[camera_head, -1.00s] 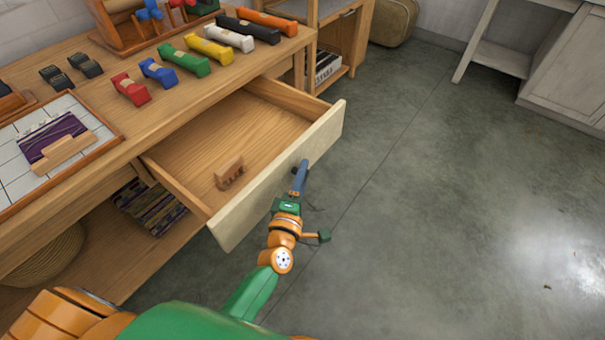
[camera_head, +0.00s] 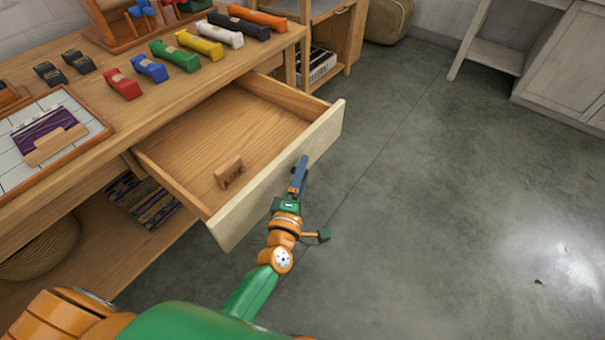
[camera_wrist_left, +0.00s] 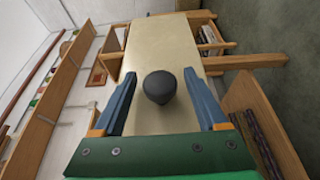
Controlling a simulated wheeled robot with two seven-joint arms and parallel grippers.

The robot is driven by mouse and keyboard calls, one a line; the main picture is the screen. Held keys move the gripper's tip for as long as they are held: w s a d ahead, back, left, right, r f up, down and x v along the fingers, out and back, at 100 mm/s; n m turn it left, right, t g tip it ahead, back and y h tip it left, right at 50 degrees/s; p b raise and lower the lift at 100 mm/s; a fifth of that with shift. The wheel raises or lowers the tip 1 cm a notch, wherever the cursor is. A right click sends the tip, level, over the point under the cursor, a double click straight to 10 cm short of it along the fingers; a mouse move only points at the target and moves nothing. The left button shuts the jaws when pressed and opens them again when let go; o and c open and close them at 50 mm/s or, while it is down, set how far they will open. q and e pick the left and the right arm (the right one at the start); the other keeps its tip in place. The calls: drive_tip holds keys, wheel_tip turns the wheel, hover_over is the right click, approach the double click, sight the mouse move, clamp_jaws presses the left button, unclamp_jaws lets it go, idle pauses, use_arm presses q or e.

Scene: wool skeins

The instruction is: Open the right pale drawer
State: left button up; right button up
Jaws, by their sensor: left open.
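The pale drawer (camera_head: 231,219) stands pulled out from the wooden table, its inside showing. A small wooden piece with short teeth (camera_head: 229,173) lies on its floor. My left gripper (camera_head: 301,166) is in front of the drawer's pale face, near its middle. In the left wrist view the left gripper (camera_wrist_left: 162,95) is open, its two blue fingers apart on either side of a dark round knob (camera_wrist_left: 160,87) on the pale face (camera_wrist_left: 150,45). I see no finger touching the knob. In the head view the knob is hidden by the gripper. My right gripper is not in view.
Several coloured skeins (camera_head: 175,56) lie in a row on the table top (camera_head: 100,100). A tiled tray (camera_head: 90,112) with a purple piece is at left. Open grey floor (camera_head: 430,220) lies to the right.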

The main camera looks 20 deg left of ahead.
use_arm(q)
drive_tip(key=s, duration=0.7)
drive_tip(key=shift+d, duration=0.15)
drive_tip(key=shift+f, duration=0.1)
drive_tip(key=s+f+m+g+h, duration=0.1)
drive_tip(key=s+f+m+g, duration=0.25)
drive_tip(key=f, duration=0.45)
drive_tip(key=s+d+f+m+g+h, duration=0.1)
drive_tip(key=s+f+m+g, duration=0.1)
drive_tip(key=s+f+m, duration=0.4)
drive_tip(key=s+f+m+g+h, duration=0.1)
drive_tip(key=s+f+m+g, duration=0.15)
drive_tip(key=f, duration=0.65)
drive_tip(key=s+a+f+m+g, duration=0.3)
drive_tip(key=s+f+m+g, duration=0.2)
drive_tip(key=s+f, duration=0.3)
drive_tip(key=s+a+f+m+g+y, duration=0.2)
drive_tip(key=s+a+m+g, duration=0.2)
drive_tip(key=s, duration=0.7)
wheel_tip(320, 180, up, 13)
drive_tip(key=p, duration=1.3)
drive_tip(key=shift+s+p, duration=0.35)
drive_tip(key=shift+s, duration=0.05)
